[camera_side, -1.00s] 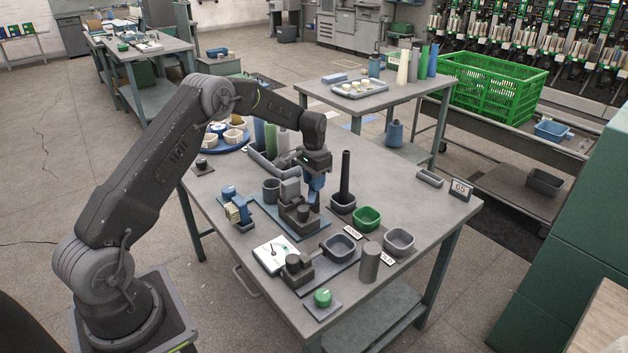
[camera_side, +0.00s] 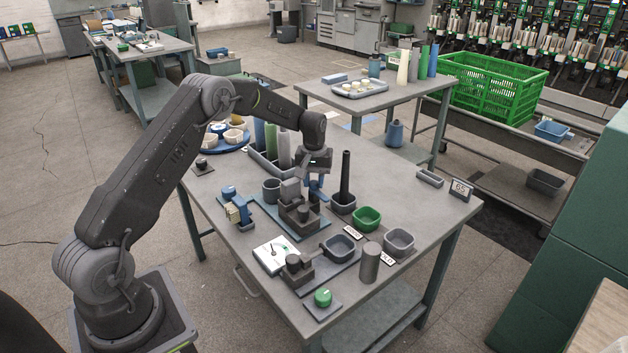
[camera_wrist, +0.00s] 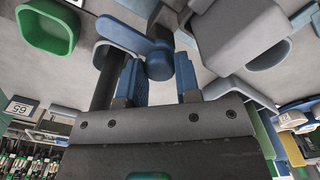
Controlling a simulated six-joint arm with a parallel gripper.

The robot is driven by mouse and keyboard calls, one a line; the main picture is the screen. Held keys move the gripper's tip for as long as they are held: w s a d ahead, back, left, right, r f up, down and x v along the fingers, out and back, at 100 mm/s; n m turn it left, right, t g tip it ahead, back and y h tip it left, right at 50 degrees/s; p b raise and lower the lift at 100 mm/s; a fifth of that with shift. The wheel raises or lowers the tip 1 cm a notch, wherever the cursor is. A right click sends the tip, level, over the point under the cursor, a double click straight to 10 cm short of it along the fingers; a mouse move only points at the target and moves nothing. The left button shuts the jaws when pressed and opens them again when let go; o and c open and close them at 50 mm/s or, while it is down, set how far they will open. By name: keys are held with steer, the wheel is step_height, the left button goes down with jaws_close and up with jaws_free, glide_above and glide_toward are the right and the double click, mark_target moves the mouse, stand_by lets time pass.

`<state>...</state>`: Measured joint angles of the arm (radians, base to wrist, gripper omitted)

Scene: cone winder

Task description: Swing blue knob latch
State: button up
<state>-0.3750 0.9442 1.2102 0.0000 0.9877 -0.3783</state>
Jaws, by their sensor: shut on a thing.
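The blue latch shows in the wrist view as a flat blue lever (camera_wrist: 122,34) that ends in a round blue knob (camera_wrist: 159,64). My gripper (camera_wrist: 160,75) has its two blue fingers on either side of this knob and is shut on it. In the side view my gripper (camera_side: 315,186) points down at the right rear of the dark grey fixture (camera_side: 298,214) on its blue base plate. The latch is mostly hidden there behind the fixture and fingers.
A tall black rod (camera_side: 345,174) stands in a grey cup close to the right of my gripper. A green bin (camera_side: 367,218) and a grey bin (camera_side: 399,241) lie farther right. Upright tubes (camera_side: 284,148) stand behind. The table's right end is mostly clear.

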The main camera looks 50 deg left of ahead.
steer(key=shift+n, duration=0.3)
steer(key=o, duration=0.9)
